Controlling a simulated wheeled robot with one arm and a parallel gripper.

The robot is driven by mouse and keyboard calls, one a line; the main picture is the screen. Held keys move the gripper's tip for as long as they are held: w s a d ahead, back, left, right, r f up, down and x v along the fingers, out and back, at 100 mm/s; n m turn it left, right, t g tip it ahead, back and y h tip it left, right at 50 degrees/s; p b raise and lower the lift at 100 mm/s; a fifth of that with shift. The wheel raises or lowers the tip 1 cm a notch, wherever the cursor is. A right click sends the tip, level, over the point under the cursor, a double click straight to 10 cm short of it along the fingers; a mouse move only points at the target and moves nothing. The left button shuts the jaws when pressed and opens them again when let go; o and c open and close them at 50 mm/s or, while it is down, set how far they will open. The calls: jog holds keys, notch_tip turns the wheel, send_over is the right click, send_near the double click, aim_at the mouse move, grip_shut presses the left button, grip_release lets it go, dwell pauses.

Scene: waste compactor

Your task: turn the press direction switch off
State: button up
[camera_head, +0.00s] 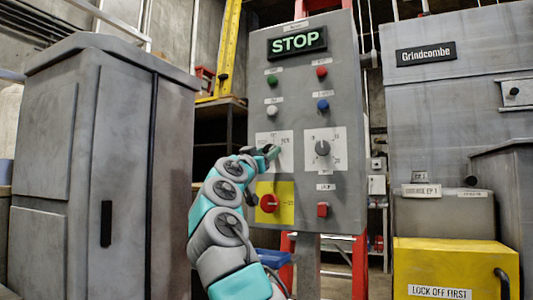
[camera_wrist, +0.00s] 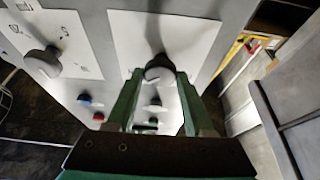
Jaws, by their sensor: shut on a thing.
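A grey control panel (camera_head: 345,100) carries two rotary knobs on white plates. The left white plate (camera_head: 286,160) has my gripper (camera_head: 269,152) at it, and its knob is mostly hidden there. In the wrist view that grey knob (camera_wrist: 160,68) sits between the fingertips of my gripper (camera_wrist: 157,80), which is shut on it. The right knob (camera_head: 322,147) stands free on its own plate and also shows in the wrist view (camera_wrist: 42,64). The plate lettering is too small to read surely, so I cannot tell which knob is the press direction switch.
Above are a lit STOP sign (camera_head: 297,41) and green, red, white and blue buttons. Below are a red knob on a yellow plate (camera_head: 286,203) and a red button (camera_head: 322,209). A grey cabinet (camera_head: 60,130) stands left, and a yellow box (camera_head: 450,268) stands right.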

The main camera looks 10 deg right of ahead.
grip_shut()
jog(key=shift+n+y+b, duration=0.3)
jog(key=shift+n+b, duration=0.05)
jog(key=shift+n, duration=0.35)
jog(key=n+t+y, duration=0.1)
jog(key=n, duration=0.1)
jog(key=shift+s+n+b, duration=0.1)
jog(key=shift+n+b, duration=0.2)
jog(key=shift+b, duration=0.05)
jog(key=n+y, duration=0.2)
jog(key=n, duration=0.1)
jog(key=shift+d+r+t+p, duration=0.1)
jog(key=shift+r+t+p, duration=0.1)
jog(key=shift+t+p, duration=0.15)
jog(key=n+y+p, duration=0.1)
jog(key=n, duration=0.1)
jog(key=shift+n, duration=0.4)
jog(key=shift+f+n+y+p, duration=0.1)
jog(key=shift+n+y+p, duration=0.75)
jog(key=shift+n, duration=1.05)
jog(key=shift+y, duration=0.25)
